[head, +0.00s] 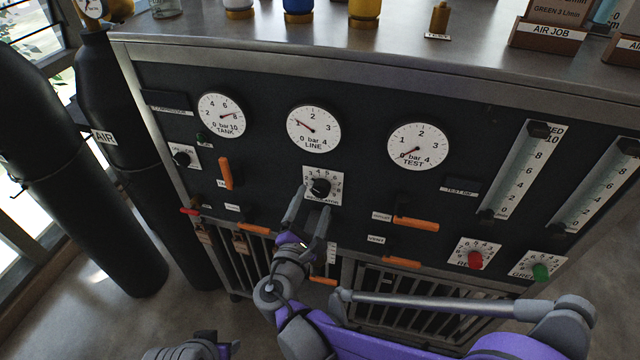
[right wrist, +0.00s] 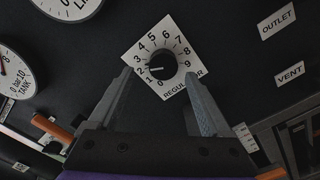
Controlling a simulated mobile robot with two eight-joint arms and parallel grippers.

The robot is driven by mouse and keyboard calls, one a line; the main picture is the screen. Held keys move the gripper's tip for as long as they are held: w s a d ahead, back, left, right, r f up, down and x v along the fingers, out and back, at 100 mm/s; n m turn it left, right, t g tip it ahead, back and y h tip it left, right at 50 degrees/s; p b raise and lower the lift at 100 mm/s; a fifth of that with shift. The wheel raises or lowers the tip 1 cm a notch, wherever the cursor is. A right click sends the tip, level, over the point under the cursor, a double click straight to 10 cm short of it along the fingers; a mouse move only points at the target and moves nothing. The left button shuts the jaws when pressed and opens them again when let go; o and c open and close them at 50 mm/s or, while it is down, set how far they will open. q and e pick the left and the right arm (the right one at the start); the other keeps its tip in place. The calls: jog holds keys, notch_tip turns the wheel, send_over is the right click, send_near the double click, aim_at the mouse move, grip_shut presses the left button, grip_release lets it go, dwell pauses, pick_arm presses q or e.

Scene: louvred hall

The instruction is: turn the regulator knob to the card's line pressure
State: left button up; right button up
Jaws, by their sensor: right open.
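The regulator knob (head: 320,187) is black on a white square numbered plate in the panel's middle. In the right wrist view the knob (right wrist: 162,65) has its white mark toward about 2. My right gripper (head: 314,198) is open. Its fingers reach toward the knob from below, one on each side of the plate's lower part; contact cannot be told. The LINE gauge (head: 313,129) has its needle near 1 bar. The AIR JOB card (head: 560,12) on top reads GREEN 3 L/min; its upper part is cut off. My left gripper's fingers do not show.
The TANK gauge (head: 222,115) and TEST gauge (head: 418,147) flank the LINE gauge. Orange handles, such as the one at lower right (head: 415,224), stick out around the knob. Black cylinders (head: 75,185) stand at left. Flow tubes (head: 515,170) are at right.

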aim_at(320, 193)
jog(key=s+a+n+b, duration=0.1)
jog(key=s+n+b, duration=0.1)
jog(key=s+n, duration=0.5)
jog(key=shift+n, duration=0.9)
jog(key=shift+a+x, duration=0.15)
jog(key=shift+x, duration=1.75)
jog(key=shift+a+x, duration=0.15)
jog(key=shift+x, duration=1.7)
jog(key=shift+a+x, duration=0.15)
jog(key=shift+x, duration=1.75)
jog(key=shift+w+f, duration=0.1)
grip_shut()
